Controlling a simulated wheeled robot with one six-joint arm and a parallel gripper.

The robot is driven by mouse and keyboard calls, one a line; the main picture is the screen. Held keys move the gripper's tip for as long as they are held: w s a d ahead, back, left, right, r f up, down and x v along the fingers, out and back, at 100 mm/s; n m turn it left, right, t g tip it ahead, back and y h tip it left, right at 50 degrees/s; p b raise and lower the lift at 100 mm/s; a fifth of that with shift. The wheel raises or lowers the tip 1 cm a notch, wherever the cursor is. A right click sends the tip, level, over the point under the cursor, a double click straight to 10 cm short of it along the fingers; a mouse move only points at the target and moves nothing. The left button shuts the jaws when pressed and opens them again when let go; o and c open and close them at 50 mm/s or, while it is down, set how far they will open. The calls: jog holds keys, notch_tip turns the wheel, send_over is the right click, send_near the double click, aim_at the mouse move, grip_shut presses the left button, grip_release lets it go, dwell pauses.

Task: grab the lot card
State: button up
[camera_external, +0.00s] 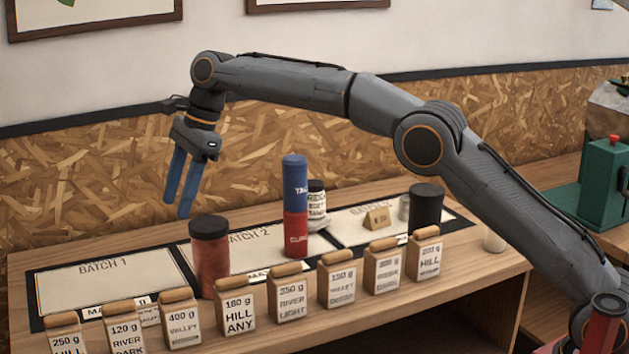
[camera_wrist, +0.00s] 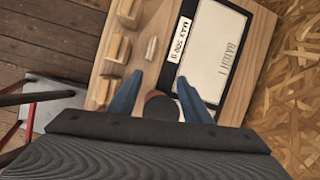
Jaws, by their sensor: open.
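A small tan folded card (camera_external: 377,217) stands on the batch 3 mat in the external view; it looks like a lot card, but its print is too small to read. Another small pale card (camera_external: 149,315) lies in front of the batch 1 mat, partly hidden behind the bags; what seems to be the same one shows in the wrist view (camera_wrist: 151,48). My gripper (camera_external: 176,208) is open and empty, its blue fingers pointing down above the batch 1 and batch 2 area, well left of the tan card. It also shows in the wrist view (camera_wrist: 160,76).
A dark red canister (camera_external: 210,262) stands between batch 1 and batch 2. A blue-and-red stack (camera_external: 295,206), a white labelled jar (camera_external: 317,204) and a black canister (camera_external: 426,208) stand farther right. Several labelled bags line the front edge. The batch 1 mat (camera_external: 105,277) is mostly clear.

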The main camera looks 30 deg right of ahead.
jog(key=s+a+f+m+b, duration=0.1)
jog(key=s+a+f+m, duration=0.15)
jog(key=a, duration=0.45)
send_over(157, 301)
jog(key=d, duration=0.2)
jog(key=shift+n, duration=0.45)
notch_tip(157, 301, down, 14)
jog(key=shift+w+d+f, duration=0.1)
jog(key=shift+y, duration=0.3)
jog(key=shift+p+x, duration=0.7)
jog(key=shift+x, duration=2.3)
jog(key=shift+w+d+f, duration=0.1)
jog(key=shift+d, duration=0.05)
jog(key=c, duration=1.1)
